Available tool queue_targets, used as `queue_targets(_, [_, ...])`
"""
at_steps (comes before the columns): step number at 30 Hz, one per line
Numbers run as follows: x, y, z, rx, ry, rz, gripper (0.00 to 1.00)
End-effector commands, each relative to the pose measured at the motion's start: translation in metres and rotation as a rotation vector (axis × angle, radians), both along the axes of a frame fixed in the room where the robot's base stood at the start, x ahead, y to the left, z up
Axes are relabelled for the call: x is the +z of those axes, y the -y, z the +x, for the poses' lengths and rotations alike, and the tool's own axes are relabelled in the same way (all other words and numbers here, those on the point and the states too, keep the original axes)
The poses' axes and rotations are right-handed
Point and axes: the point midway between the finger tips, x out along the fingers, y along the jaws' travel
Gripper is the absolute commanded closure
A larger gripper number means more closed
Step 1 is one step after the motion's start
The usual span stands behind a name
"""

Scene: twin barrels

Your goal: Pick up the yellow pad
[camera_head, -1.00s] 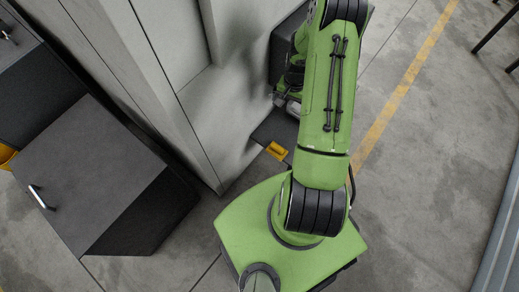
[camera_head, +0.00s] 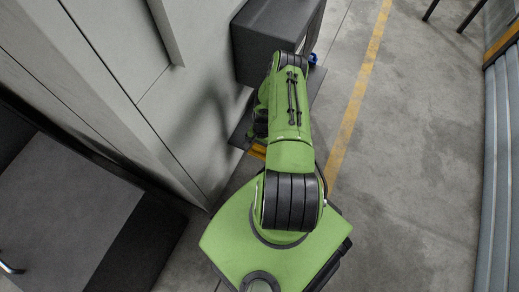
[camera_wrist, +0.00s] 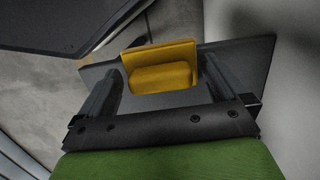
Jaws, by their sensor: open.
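The yellow pad (camera_wrist: 160,68) lies on a dark flat shelf (camera_wrist: 258,62) in the wrist view. It has a raised back edge and a rounded front part. My gripper (camera_wrist: 162,72) is open, with one dark finger on each side of the pad in the picture. I cannot tell how far above the shelf the fingers are. In the head view only a sliver of the yellow pad (camera_head: 257,152) shows beside my green arm, which hides the rest. My gripper is mostly hidden there behind my arm.
A dark box-shaped cabinet (camera_head: 270,40) stands at the far end of the shelf, against a grey wall (camera_head: 140,75). A small blue thing (camera_head: 313,58) sits by the cabinet. A dark grey unit (camera_head: 65,215) is at lower left. Open concrete floor (camera_head: 410,170) lies to the right.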

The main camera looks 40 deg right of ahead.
Motion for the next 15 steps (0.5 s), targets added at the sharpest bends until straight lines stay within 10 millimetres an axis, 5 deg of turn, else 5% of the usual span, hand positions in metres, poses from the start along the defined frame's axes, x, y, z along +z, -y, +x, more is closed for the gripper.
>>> queue_targets(2, [0.0013, 0.0000, 0.0001, 0.000, 0.000, 0.000, 0.03])
queue_targets(12, [0.0015, -0.0003, 0.0000, 0.000, 0.000, 0.001, 0.55])
queue_targets(15, [0.0014, -0.0004, 0.0000, 0.001, 0.000, 0.001, 0.56])
